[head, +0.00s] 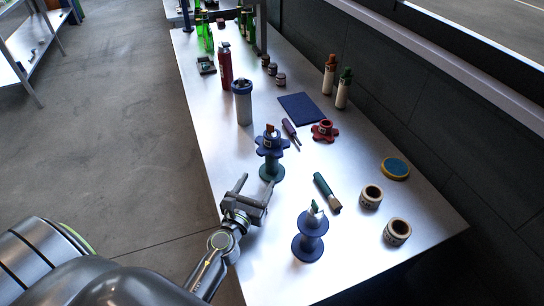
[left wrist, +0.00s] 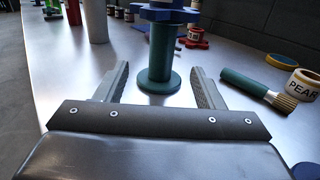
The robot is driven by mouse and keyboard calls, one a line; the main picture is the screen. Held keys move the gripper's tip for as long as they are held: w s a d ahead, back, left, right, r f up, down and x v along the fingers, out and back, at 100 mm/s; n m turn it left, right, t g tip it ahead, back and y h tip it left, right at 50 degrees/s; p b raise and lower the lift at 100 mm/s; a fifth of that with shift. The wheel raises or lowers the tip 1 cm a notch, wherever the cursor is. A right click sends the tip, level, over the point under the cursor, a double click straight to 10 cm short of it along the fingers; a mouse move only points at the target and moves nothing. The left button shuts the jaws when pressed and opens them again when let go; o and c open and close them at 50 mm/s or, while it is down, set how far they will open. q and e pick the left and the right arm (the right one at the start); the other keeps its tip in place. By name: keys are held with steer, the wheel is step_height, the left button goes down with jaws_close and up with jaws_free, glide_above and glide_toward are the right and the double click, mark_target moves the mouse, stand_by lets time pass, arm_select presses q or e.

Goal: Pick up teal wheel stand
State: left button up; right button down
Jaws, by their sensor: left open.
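The teal wheel stand (head: 270,173) stands upright on the metal table, with a round teal base and a post. A dark blue lobed wheel (head: 271,143) sits on it, with a small orange-brown piece at the top. My left gripper (head: 257,182) is open and empty, just in front of the stand. In the left wrist view the teal post (left wrist: 160,52) stands upright ahead, between the lines of the two spread fingers (left wrist: 160,72); whether the fingertips reach beside it is unclear. The top of the stand is cut off there. My right gripper is not in view.
A blue spool-shaped stand (head: 309,236) stands to the right of my left gripper. A teal-handled brush (head: 327,192), two labelled rolls (head: 397,232), a red lobed wheel (head: 325,131) and a screwdriver (head: 291,133) lie to the right. A grey cylinder (head: 243,106) stands behind.

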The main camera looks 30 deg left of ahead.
mark_target(270, 161)
arm_select(q)
steer(key=w, duration=0.6)
steer(key=shift+a, duration=0.4)
steer(key=shift+w+a, duration=0.1)
steer(key=shift+w, duration=2.6)
steer(key=shift+r, duration=0.1)
steer(key=shift+s, duration=0.1)
steer(key=shift+c, duration=0.8)
jaws_close()
steer(key=shift+r, duration=0.1)
